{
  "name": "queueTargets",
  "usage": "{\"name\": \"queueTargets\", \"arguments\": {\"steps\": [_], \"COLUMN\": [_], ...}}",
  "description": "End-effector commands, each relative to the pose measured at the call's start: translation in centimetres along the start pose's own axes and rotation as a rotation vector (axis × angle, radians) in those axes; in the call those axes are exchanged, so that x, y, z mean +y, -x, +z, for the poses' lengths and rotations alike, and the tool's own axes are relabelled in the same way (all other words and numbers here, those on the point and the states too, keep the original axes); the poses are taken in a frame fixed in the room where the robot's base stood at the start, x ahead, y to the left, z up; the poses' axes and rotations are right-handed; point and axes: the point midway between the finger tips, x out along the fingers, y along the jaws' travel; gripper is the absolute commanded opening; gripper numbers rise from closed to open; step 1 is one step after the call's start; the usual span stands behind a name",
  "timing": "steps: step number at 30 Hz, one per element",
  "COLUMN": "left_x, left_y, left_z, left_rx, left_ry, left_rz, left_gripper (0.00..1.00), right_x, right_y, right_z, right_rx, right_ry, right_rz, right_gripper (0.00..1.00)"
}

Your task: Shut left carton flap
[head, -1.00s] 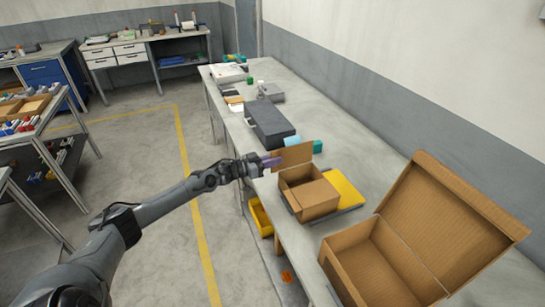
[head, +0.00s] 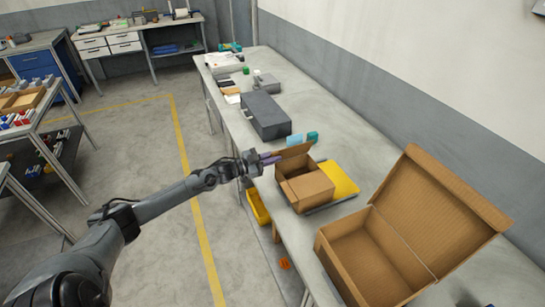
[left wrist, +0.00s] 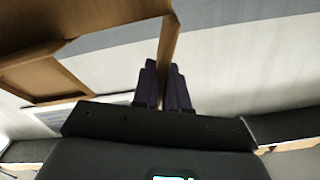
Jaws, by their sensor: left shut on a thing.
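The small brown carton (head: 307,192) stands on the long grey bench. Its right-hand near flap lies folded over part of the top. Its left flap (head: 297,151) is raised and leans at the carton's far-left side. My left gripper (head: 270,159), with purple fingers, is at the outer edge of this flap. In the left wrist view, the fingers (left wrist: 163,88) are shut on either side of the thin brown flap (left wrist: 168,45). The carton's inside is partly hidden. My right gripper is in no view.
A large open cardboard box (head: 370,258) with its lid up stands at the near right. A yellow pad (head: 340,181) lies beside the carton. A dark grey case (head: 266,115) and a teal item (head: 312,137) are behind it. A yellow bin (head: 258,207) hangs below the bench edge.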

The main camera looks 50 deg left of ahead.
Motion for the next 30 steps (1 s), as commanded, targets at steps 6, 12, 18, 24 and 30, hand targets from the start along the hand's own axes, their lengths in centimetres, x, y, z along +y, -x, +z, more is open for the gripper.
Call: {"name": "queueTargets", "arguments": {"steps": [6, 12, 18, 24, 30], "left_x": [0.0, 0.0, 0.0, 0.0, 0.0], "left_y": [0.0, 0.0, 0.0, 0.4, 2.2], "left_z": [-0.1, -0.1, 0.0, 0.0, 0.0], "left_rx": [0.002, 0.001, 0.001, -0.001, -0.003], "left_ry": [0.000, 0.001, 0.001, 0.001, 0.001], "left_rz": [0.000, 0.000, 0.000, 0.000, 0.001], "left_gripper": [0.00, 0.34, 0.34, 0.34, 0.34], "right_x": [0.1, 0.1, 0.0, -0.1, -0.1], "right_y": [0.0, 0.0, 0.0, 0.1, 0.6], "right_z": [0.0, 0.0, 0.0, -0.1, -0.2], "right_rx": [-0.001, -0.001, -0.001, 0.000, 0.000], "right_ry": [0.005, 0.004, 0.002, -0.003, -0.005], "right_rz": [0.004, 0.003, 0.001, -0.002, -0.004], "right_gripper": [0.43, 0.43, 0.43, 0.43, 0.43]}}
